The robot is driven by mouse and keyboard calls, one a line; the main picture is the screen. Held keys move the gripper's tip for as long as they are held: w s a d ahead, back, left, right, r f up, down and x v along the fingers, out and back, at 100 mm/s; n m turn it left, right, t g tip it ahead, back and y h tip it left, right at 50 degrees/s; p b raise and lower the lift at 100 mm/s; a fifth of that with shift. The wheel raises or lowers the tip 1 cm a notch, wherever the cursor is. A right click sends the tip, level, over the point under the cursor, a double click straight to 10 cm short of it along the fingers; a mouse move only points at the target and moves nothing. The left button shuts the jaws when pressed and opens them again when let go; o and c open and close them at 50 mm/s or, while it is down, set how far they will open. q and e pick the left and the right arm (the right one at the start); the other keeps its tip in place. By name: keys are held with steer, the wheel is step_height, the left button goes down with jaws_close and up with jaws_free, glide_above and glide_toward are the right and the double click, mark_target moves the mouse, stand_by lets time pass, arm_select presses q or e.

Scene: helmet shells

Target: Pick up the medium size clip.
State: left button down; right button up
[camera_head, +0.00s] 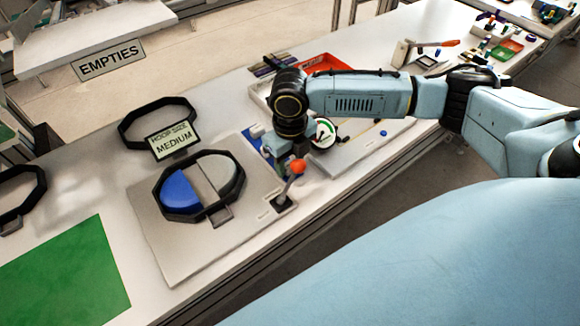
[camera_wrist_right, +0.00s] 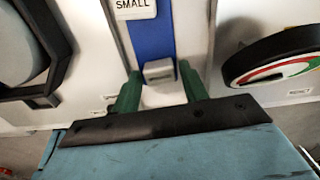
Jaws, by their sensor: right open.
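In the right wrist view, my right gripper (camera_wrist_right: 160,84) has its two green fingers apart. A small light-grey block (camera_wrist_right: 158,71), which looks like a clip, lies between and just beyond the fingertips. No label shows on it, so I cannot tell its size. Another light clip (camera_wrist_right: 134,9), marked SMALL, is farther up on the same blue strip (camera_wrist_right: 152,40). In the head view my right gripper (camera_head: 272,150) points down at the blue holder (camera_head: 253,143), and the wrist partly hides it. My left gripper is out of view.
A sign (camera_head: 172,140) reads HOOP SIZE MEDIUM. A black hoop around blue and grey halves (camera_head: 180,192) lies on a grey board (camera_head: 170,250). An orange-knobbed lever (camera_head: 297,167) and a round dial (camera_head: 324,133) stand close to my right gripper. A green mat (camera_head: 65,275) lies front left.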

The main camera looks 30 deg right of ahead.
steer(key=c, duration=0.7)
